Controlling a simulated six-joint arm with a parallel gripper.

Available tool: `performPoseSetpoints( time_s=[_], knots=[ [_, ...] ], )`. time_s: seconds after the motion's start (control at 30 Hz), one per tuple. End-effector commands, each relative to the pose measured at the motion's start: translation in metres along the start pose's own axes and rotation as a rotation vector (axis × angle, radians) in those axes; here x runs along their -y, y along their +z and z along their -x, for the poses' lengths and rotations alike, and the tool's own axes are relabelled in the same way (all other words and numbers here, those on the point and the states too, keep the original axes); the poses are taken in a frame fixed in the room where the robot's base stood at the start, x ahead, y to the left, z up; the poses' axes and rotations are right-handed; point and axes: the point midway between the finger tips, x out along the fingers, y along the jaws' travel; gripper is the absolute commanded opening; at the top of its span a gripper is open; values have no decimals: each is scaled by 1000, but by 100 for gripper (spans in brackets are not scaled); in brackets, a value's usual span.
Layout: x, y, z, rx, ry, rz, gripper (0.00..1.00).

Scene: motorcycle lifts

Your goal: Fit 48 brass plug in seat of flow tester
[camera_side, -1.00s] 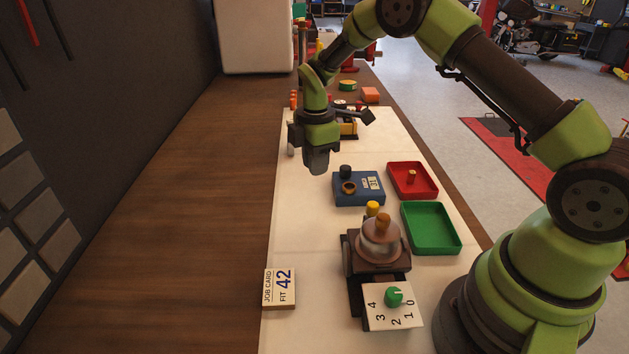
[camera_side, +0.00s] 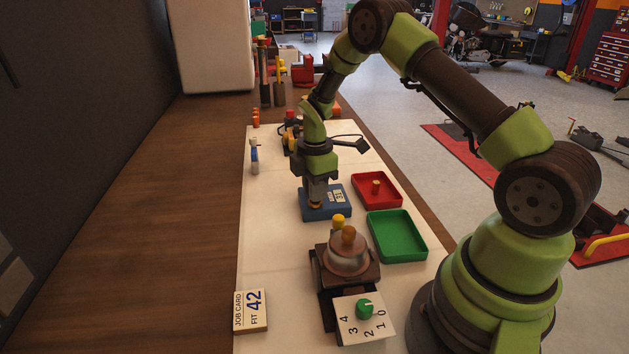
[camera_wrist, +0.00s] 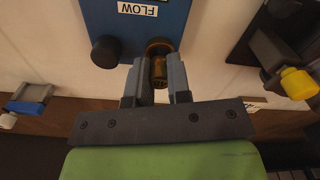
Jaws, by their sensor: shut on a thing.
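The flow tester (camera_side: 338,209) is a blue box on the white mat, with a black knob (camera_wrist: 106,51), a FLOW label and a dark ring-shaped seat (camera_wrist: 160,44). My gripper (camera_side: 315,204) points down over it. In the wrist view my gripper (camera_wrist: 158,78) is shut on a brass plug (camera_wrist: 158,70), whose end is at the seat's ring. The fingers partly hide the plug, and I cannot tell how deep it sits or read any number on it.
A red tray (camera_side: 361,200) holds a small orange-brown plug (camera_side: 376,187). The green tray (camera_side: 409,250) is empty. A dark machine with a yellow knob (camera_side: 338,221) and a green dial (camera_side: 365,308) stands in front. The mat's left side is mostly clear.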

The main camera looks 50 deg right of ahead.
Motion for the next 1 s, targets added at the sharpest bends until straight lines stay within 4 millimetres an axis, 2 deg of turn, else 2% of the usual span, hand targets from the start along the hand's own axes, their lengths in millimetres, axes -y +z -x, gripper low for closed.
performPoseSetpoints(
  time_s=[1.0],
  knots=[
    [0,0,-9,0,-1,-1,0]
  ],
)
